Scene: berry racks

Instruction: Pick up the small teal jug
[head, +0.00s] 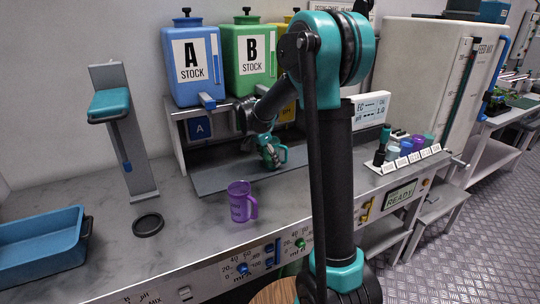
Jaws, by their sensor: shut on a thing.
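The small teal jug (282,154) shows at the front of the tank shelf, partly hidden by dark gripper fingers. Its handle is on the right. My gripper (268,150) reaches down from behind my upright arm and is shut on the jug. The view is too small to tell whether the jug touches the surface below it.
A purple jug (239,203) stands on the grey counter (190,215), left of my arm. A black disc (148,225), a blue tray (38,262) and a stand with a teal top (126,150) are further left. Blue tank A (193,90) and green tank B (246,85) stand behind.

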